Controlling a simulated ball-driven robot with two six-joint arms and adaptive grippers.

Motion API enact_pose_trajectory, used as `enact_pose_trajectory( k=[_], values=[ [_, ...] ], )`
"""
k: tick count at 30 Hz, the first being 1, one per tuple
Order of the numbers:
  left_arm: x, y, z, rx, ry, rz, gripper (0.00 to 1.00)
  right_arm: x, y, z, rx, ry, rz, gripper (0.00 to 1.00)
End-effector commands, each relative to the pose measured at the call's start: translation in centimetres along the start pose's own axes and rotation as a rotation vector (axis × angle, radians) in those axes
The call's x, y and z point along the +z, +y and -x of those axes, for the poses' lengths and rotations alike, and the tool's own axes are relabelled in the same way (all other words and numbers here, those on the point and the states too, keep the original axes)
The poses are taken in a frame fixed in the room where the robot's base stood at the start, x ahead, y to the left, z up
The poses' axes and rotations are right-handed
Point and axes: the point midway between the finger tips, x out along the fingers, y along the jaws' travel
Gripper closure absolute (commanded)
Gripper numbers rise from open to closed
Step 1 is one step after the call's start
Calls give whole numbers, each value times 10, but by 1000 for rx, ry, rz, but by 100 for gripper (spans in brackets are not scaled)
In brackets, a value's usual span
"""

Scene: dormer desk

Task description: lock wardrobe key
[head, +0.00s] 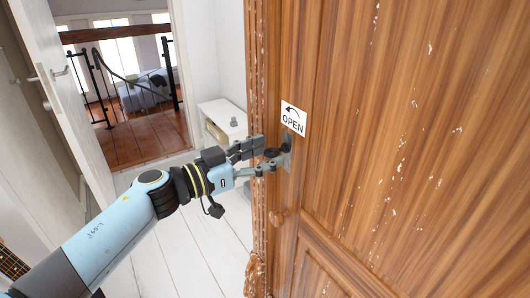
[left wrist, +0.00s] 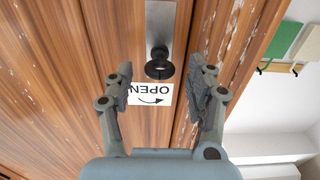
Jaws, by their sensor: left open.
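The wooden wardrobe door (head: 400,130) fills the right of the head view. A dark key (head: 272,152) stands out from a grey metal lock plate (head: 287,158), below a white OPEN sign (head: 293,118) with a curved arrow. My left gripper (head: 262,155) is open at the lock, its fingers pointing at the door. In the left wrist view the round head of the key (left wrist: 158,66) shows between the two fingertips, with a gap on each side. The lock plate (left wrist: 160,28) and the sign (left wrist: 150,95) show upside down there. My right gripper is not in view.
A white cabinet (head: 222,118) stands behind my left gripper. At the left, a white door (head: 62,80) stands open towards a railing (head: 100,85). The pale plank floor (head: 185,255) is clear.

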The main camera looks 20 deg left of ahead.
Motion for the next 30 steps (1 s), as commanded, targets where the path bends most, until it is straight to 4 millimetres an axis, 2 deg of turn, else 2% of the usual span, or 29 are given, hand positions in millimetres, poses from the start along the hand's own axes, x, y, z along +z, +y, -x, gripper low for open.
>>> enact_pose_trajectory(
  k=[10, 23, 30],
  values=[
    [0, 0, -6, 0, -1, -1, 44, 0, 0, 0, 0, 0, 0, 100],
    [0, 0, -5, 0, -1, -1, 99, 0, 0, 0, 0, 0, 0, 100],
    [0, 0, -5, 0, -1, -20, 99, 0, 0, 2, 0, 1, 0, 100]
  ],
)
